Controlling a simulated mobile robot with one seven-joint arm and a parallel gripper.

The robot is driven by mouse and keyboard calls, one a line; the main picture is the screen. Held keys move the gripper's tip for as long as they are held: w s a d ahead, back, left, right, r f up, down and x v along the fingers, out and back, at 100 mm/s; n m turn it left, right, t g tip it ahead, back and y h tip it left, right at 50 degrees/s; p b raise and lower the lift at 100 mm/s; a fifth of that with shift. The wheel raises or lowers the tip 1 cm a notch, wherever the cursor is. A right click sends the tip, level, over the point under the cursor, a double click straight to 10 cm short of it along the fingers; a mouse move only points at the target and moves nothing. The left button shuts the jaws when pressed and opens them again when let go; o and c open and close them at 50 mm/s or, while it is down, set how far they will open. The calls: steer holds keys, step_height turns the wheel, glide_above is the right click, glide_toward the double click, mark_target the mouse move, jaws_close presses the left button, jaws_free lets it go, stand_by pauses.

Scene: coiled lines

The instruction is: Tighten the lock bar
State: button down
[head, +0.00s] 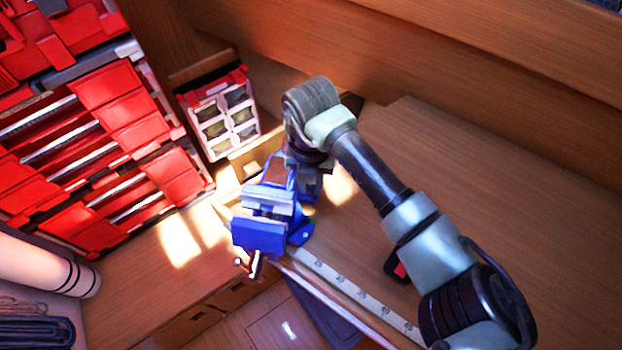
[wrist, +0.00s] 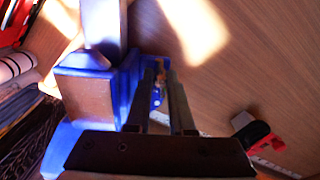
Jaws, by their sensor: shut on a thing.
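A blue bench vise (head: 262,232) with pale jaws stands at the bench's edge, and its blue body also fills the left of the wrist view (wrist: 104,18). My gripper (wrist: 163,76) points down beside the vise, its two dark fingers close together. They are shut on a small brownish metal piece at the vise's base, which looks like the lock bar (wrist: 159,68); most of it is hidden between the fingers. In the head view my wrist and the vise largely hide the fingers and the bar.
A measuring strip (head: 345,285) runs along the bench's front edge. A red-and-black object (head: 397,267) lies right of the vise, partly behind my arm. A red-framed bin box (head: 218,112) and red drawers (head: 105,90) stand left. The bench top (head: 510,190) right of my arm is clear.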

steer(key=shift+w+r+m+p, duration=0.1)
steer(key=shift+m+p, duration=0.2)
steer(key=shift+m, duration=0.7)
steer(key=c, duration=0.8)
jaws_free()
steer(key=shift+a, duration=0.1)
